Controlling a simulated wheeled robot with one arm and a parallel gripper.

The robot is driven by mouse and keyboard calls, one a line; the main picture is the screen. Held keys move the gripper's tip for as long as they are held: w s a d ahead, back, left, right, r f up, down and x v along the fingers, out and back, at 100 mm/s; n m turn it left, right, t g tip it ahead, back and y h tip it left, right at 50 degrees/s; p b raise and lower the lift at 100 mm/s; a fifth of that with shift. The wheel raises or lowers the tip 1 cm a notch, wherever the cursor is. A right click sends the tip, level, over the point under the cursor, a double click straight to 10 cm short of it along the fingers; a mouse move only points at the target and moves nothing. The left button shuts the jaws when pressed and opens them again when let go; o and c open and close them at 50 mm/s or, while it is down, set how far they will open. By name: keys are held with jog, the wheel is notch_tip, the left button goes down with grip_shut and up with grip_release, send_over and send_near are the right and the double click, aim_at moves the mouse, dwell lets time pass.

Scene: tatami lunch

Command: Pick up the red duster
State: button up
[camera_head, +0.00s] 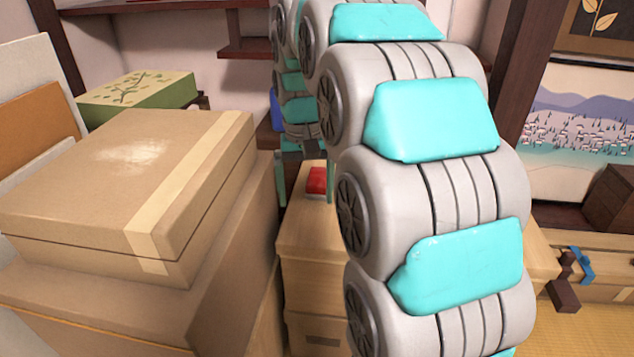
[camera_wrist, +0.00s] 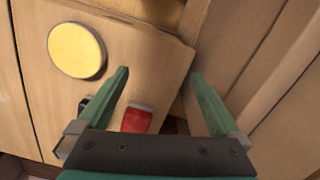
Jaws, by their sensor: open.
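The red duster (camera_head: 317,181) lies on top of a light wooden cabinet (camera_head: 300,232), partly hidden behind my arm in the head view. In the wrist view the red duster (camera_wrist: 137,119) shows as a small red block with a pale edge, near the cabinet's edge. It appears between my fingers, close to the base of the left one. My gripper (camera_wrist: 159,74) is open and empty, with its green fingers spread. Its height above the cabinet top is hard to tell.
A round yellow-topped object (camera_wrist: 77,50) stands on the cabinet top. A small dark item (camera_wrist: 84,104) is partly hidden by the left finger. Large cardboard boxes (camera_head: 110,190) are stacked close to the left of the cabinet. A green patterned box (camera_head: 140,90) sits behind them.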

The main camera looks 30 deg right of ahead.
aim_at(320, 176)
jog(key=w+d+m, duration=0.1)
jog(key=w+d, duration=0.2)
jog(key=w, duration=0.1)
jog(key=w+d, duration=0.3)
jog(key=w, duration=0.1)
jog(key=w+d+m, duration=0.1)
jog(key=w+d, duration=0.1)
jog(key=w, duration=0.2)
jog(key=shift+w+d+f+m+t, duration=0.15)
jog(key=shift+w+d+m+t, duration=0.15)
jog(key=shift+d, duration=0.1)
jog(key=shift+w+d+f, duration=0.1)
jog(key=shift+w+d, duration=0.3)
jog(key=shift+d+f, duration=0.1)
jog(key=shift+f, duration=3.75)
jog(key=shift+c, duration=0.2)
jog(key=c, duration=1.4)
jog(key=shift+o, duration=0.2)
jog(key=shift+r, duration=0.1)
